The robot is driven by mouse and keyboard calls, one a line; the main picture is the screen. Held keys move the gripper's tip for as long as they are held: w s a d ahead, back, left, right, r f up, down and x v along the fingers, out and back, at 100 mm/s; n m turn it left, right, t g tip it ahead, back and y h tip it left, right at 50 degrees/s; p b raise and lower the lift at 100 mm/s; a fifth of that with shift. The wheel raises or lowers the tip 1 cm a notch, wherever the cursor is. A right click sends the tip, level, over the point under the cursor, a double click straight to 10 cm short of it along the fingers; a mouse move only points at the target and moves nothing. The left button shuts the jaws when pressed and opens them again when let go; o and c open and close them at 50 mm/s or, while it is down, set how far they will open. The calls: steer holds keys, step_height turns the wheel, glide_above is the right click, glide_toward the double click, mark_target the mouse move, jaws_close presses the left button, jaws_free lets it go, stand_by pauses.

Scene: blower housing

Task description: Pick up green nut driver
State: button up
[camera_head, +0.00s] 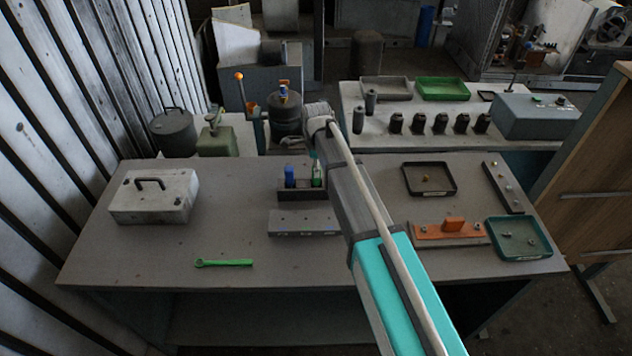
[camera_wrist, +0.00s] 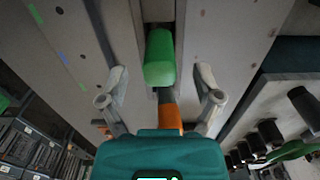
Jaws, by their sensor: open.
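The green nut driver (camera_head: 317,172) stands upright in a dark holder (camera_head: 302,195) near the middle of the front table, beside a blue-handled tool (camera_head: 290,176). In the wrist view its green handle (camera_wrist: 160,57) is near the top centre. My gripper (camera_wrist: 160,82) is open, with one finger on each side of the handle and a visible gap on both sides. Nothing is held. In the head view my arm passes just right of the holder, and the fingers cannot be made out there.
A grey slotted block (camera_head: 303,223) lies in front of the holder. A green wrench (camera_head: 223,263) and a metal box (camera_head: 154,197) are to the left. A dark tray (camera_head: 429,192), an orange fixture (camera_head: 450,231) and a green tray (camera_head: 519,254) are to the right. The front left tabletop is mostly clear.

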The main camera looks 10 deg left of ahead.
steer(key=shift+f+b, duration=0.35)
steer(key=shift+f, duration=0.2)
jaws_close()
stand_by(0.5)
